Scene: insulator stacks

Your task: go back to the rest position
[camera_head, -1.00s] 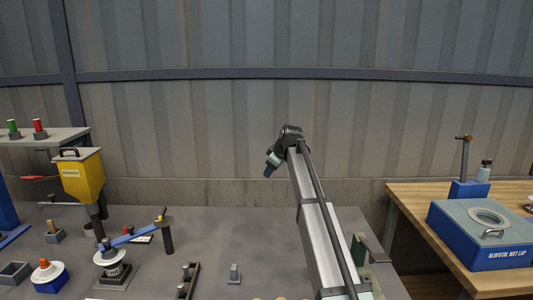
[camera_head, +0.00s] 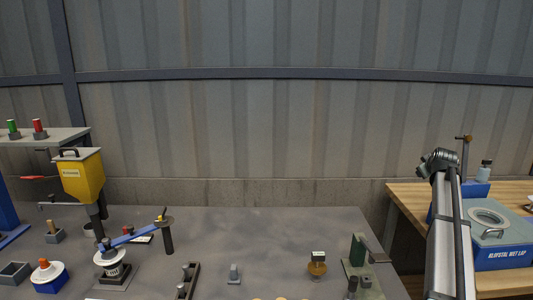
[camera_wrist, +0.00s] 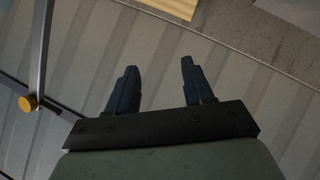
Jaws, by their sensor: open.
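My gripper (camera_wrist: 156,85) shows in the wrist view with its two dark fingers apart and nothing between them. Behind the fingers are the corrugated wall and, at the top, a grey strip and a piece of wooden surface. In the head view my arm stands at the right, in front of the wooden bench (camera_head: 406,199). The fingers cannot be made out in the head view.
The blue wet lap machine (camera_head: 500,256) and a post on a blue base (camera_head: 468,188) stand close by my arm. The grey table (camera_head: 300,228) holds a yellow hopper (camera_head: 80,178), a blue lever (camera_head: 130,237), an amber piece (camera_head: 317,266) and a green fixture (camera_head: 358,247). The table's middle back is clear.

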